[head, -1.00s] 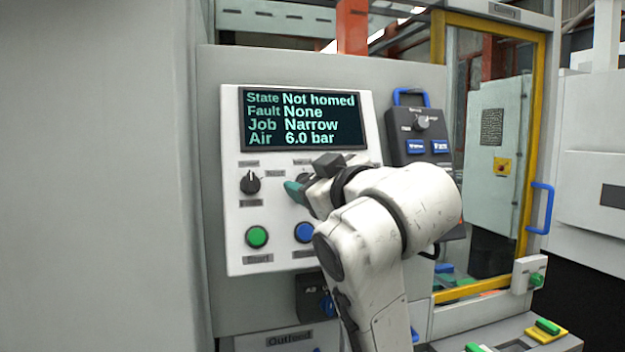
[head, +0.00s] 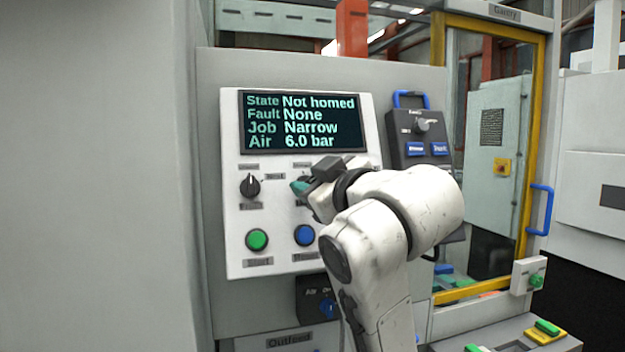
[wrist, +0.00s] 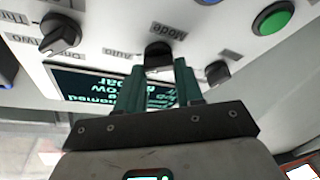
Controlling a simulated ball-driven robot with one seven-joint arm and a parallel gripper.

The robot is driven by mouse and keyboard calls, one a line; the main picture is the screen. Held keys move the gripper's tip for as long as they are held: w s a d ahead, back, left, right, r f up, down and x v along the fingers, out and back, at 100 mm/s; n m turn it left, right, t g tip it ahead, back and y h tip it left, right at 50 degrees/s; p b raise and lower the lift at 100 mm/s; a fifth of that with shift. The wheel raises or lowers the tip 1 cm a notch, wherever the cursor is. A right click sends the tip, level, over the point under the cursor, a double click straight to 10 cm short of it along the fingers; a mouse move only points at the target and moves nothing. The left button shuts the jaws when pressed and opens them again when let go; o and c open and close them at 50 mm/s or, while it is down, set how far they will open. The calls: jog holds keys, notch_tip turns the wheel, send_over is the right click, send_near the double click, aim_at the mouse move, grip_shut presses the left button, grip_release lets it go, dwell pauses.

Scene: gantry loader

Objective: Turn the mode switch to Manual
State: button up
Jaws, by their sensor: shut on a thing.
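The mode switch (wrist: 158,54) is a dark round knob with the label Mode beside it in the wrist view, where the panel appears upside down. The label Auto (wrist: 122,52) is near it. My gripper (wrist: 160,72) has its two teal fingers on either side of the knob, shut on it. In the head view my gripper (head: 302,187) is at the white control panel (head: 233,215), and my wrist hides the knob. I cannot tell which way the knob's pointer faces.
The display (head: 303,122) reads Not homed, fault None, job Narrow, air 6.0 bar. Another knob (head: 250,186), a green button (head: 257,239) and a blue button (head: 304,235) are close by. The wrist view shows a further knob (wrist: 60,34). A dark pendant (head: 421,130) hangs at right.

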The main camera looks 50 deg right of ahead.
jog(key=n, duration=0.1)
jog(key=n+y+p, duration=0.1)
jog(key=n+p, duration=0.1)
jog(key=shift+r+n+y, duration=0.25)
jog(key=shift+n+y, duration=0.05)
jog(key=shift+n, duration=0.1)
jog(key=n+y+p, duration=0.1)
jog(key=n+p, duration=0.1)
jog(key=n, duration=0.1)
jog(key=shift+d+g, duration=0.1)
jog(key=shift+g, duration=0.3)
jog(key=n+p, duration=0.1)
jog(key=n, duration=0.1)
jog(key=n+g+y+p, duration=0.1)
jog(key=n+p, duration=0.1)
jog(key=n, duration=0.1)
jog(key=shift+f+n+g, duration=0.1)
jog(key=shift+n+g, duration=0.2)
jog(key=shift+y, duration=0.3)
jog(key=o, duration=1)
jog(key=shift+o, duration=0.2)
